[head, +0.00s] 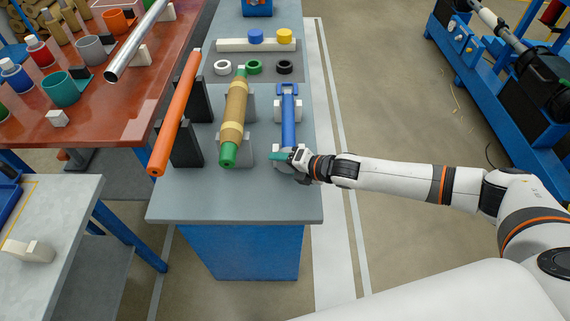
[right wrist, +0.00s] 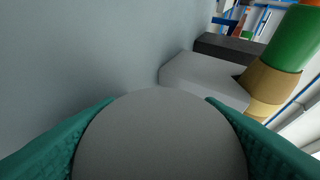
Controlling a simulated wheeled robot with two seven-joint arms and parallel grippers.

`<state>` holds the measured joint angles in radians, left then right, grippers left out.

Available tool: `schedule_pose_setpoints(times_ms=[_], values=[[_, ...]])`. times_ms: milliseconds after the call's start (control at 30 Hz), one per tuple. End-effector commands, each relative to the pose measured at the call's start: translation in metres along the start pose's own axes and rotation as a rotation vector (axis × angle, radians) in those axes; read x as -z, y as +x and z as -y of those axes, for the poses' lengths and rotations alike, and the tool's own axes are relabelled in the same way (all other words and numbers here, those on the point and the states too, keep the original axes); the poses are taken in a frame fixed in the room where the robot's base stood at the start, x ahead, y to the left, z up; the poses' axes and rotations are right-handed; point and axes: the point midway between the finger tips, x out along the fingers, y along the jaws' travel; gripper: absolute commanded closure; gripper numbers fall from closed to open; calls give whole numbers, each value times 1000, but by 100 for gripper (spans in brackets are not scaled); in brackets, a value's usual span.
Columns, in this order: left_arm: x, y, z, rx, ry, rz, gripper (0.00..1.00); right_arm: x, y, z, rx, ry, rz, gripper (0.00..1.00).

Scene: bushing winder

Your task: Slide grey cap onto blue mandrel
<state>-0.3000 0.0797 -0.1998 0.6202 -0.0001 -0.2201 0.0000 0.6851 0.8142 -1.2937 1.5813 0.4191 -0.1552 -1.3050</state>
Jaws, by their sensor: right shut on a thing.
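The blue mandrel (head: 288,122) lies along the grey bench on white supports, its near end by my right gripper (head: 280,157). My right gripper has teal fingers and is shut on the grey cap (right wrist: 160,135). In the right wrist view the cap's smooth round face fills the space between the two fingers. In the head view the gripper hides most of the cap and the near end of the mandrel. I cannot tell whether the cap touches or surrounds the mandrel. My left gripper is not in view.
A tan bushing with green ends (head: 234,115) rests on grey supports left of the mandrel. An orange tube (head: 178,110) lies further left. White, green and black rings (head: 284,67) sit behind. A white rack (head: 232,45) holds blue and yellow caps. The bench front (head: 235,205) is clear.

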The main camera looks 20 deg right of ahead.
Motion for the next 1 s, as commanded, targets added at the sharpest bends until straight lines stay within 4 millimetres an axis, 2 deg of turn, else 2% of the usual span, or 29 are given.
schedule_pose_setpoints(times_ms=[267, 300, 433, 767, 867, 1000], values=[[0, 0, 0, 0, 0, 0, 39, 0, 0, 0, 1, 0, 0, 67], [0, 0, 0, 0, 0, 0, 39, 0, 0, 0, 1, 0, 0, 36], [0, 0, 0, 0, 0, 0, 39, 0, 0, 0, 1, 0, 0, 15], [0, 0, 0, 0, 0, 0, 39, 0, -2, -1, -1, 0, 0, 14], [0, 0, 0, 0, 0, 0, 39, 0, -12, -1, -2, -1, 0, 14], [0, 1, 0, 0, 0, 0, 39, 0, -39, -2, -3, -1, 0, 14]])
